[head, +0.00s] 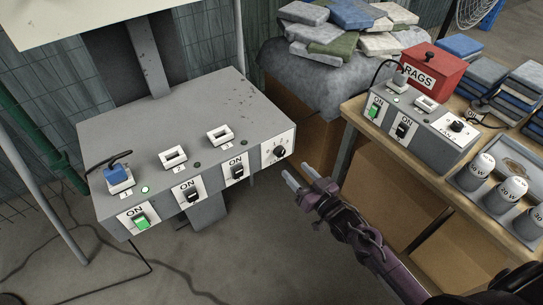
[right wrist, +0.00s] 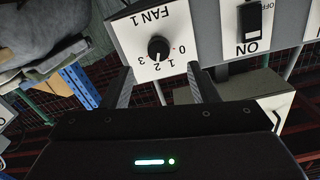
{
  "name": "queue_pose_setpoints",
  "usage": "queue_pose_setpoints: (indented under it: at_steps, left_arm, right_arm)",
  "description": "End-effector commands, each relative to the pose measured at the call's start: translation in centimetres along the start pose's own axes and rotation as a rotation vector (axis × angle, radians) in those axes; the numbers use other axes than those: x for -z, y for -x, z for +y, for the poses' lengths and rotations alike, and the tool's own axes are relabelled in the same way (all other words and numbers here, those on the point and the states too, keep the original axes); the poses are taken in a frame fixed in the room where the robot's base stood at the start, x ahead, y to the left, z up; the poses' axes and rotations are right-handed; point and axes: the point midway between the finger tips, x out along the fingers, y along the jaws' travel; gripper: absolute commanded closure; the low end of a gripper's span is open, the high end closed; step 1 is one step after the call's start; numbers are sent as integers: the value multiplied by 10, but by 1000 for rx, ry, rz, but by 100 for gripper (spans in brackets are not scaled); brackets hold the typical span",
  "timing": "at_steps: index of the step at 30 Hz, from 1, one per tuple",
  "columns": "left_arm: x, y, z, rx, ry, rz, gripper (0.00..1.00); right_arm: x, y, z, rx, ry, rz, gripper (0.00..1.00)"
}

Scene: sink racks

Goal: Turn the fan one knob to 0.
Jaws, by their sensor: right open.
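The fan one knob (right wrist: 158,48) is a round black dial on a white plate marked FAN 1 in the right wrist view, where the plate appears upside down. Its white mark appears to point near 2, with 0 to the right. In the head view the knob (head: 279,151) is at the right end of the large grey switch box (head: 240,100). My right gripper (head: 297,174) is open and empty, just in front and to the right of the knob. In the right wrist view its fingers (right wrist: 160,78) stand apart below the knob, not closed on it. My left gripper is out of view.
The box carries several ON switches, the leftmost (head: 142,222) lit green, and a blue plug (head: 117,174). At right, a wooden table holds a smaller switch box (head: 425,140), a red RAGS box (head: 433,70) and several weights. Open floor lies below the large box.

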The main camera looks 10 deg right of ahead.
Motion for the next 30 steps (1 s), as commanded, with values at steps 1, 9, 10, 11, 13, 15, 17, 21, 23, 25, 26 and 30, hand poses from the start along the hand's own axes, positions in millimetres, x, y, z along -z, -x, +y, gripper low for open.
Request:
queue_pose_setpoints:
  at_steps: [1,9,10,11,13,15,17,21,23,25,26,30]
  left_arm:
    - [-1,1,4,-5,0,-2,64]
    - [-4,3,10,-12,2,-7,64]
    - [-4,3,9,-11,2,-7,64]
    - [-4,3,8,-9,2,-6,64]
    - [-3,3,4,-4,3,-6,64]
    - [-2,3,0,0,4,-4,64]
    - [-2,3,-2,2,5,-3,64]
    - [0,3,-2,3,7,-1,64]
    - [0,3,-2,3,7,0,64]
    - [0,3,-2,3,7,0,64]
    - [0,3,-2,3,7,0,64]
    - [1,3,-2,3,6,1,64]
  right_arm:
    - [2,-8,0,0,0,2,46]
    - [1,-51,0,0,1,1,46]
    - [1,-55,0,-1,1,0,46]
    - [1,-58,0,-1,1,0,46]
    - [0,-63,0,-1,1,-1,46]
    - [0,-67,0,-1,1,-1,46]
    - [0,-68,0,-1,1,-1,46]
    - [0,-68,0,-1,1,-2,46]
    - [0,-68,0,-1,1,-2,46]
    - [0,-68,0,-1,1,-2,53]
    - [0,-68,0,-1,1,-2,56]
    - [0,-68,0,-1,1,-2,75]
